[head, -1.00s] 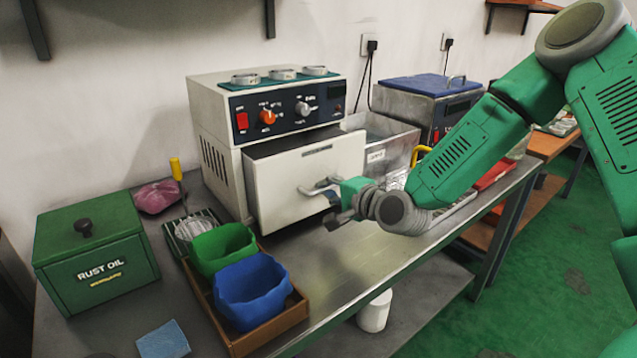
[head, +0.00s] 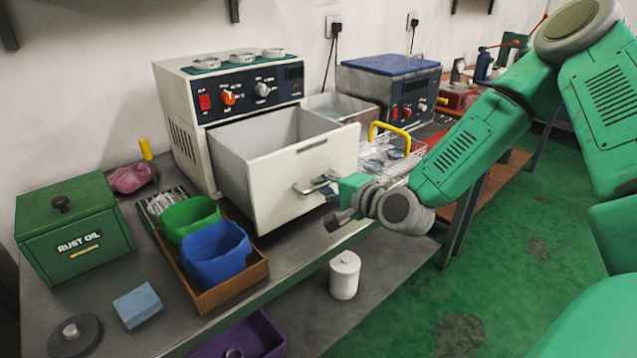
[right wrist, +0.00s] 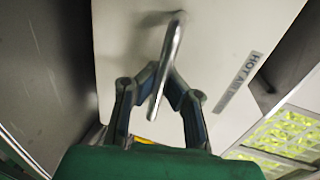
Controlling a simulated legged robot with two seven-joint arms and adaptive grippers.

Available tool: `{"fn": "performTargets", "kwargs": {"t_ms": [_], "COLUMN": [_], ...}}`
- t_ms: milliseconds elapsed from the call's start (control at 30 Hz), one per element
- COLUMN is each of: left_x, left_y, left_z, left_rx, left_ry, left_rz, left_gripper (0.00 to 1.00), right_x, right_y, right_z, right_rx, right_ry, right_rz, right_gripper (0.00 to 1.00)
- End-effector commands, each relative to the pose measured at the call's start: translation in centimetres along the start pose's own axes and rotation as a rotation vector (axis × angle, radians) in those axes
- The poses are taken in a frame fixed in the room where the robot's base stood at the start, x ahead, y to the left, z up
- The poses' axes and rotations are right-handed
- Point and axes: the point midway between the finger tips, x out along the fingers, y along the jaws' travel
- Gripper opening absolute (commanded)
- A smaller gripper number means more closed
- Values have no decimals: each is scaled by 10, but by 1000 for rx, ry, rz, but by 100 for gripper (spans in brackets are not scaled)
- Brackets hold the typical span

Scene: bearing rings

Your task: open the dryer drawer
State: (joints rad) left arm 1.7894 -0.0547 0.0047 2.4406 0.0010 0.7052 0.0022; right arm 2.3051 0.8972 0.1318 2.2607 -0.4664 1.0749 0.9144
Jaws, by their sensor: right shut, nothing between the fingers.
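The dryer (head: 235,88) is a cream box with a dark control panel, standing on the bench. Its drawer (head: 290,192) is pulled well out, and its grey inside shows from above. The metal bar handle (head: 316,184) is on the cream drawer front. My right gripper (head: 332,187) is at this handle. In the right wrist view, the handle (right wrist: 172,48) runs between the camera and the finger ends (right wrist: 160,78), partly covering them. The fingers are shut with nothing pinched between them; whether they touch the bar cannot be told. My left gripper is out of view.
A wooden tray (head: 228,290) with green (head: 189,220) and blue (head: 216,252) bins stands left of the drawer. A wire basket with a yellow handle (head: 391,135) is behind my right gripper. A white canister (head: 344,275) is below. Green floor is clear at right.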

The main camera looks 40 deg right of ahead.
Motion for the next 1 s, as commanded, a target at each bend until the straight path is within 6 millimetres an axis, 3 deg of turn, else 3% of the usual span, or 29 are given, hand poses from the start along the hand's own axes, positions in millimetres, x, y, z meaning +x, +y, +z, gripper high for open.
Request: {"fn": "performTargets", "kwargs": {"t_ms": [33,100,133,500,800,1000], "left_x": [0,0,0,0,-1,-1], "left_y": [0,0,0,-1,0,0], "left_z": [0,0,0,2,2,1], "left_rx": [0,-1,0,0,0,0], "left_ry": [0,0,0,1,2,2], "left_rz": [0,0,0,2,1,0], "left_gripper": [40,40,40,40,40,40], "right_x": [1,1,1,-3,-50,-69], "right_y": [-1,-1,-1,-2,0,2], "right_z": [-7,-6,-6,1,-5,-8], "right_rx": [0,1,1,-4,6,5], "right_ry": [17,16,15,7,9,10], "right_rz": [-6,-5,-5,-2,-5,-3], "right_gripper": [0,24,31,31,31,31]}}
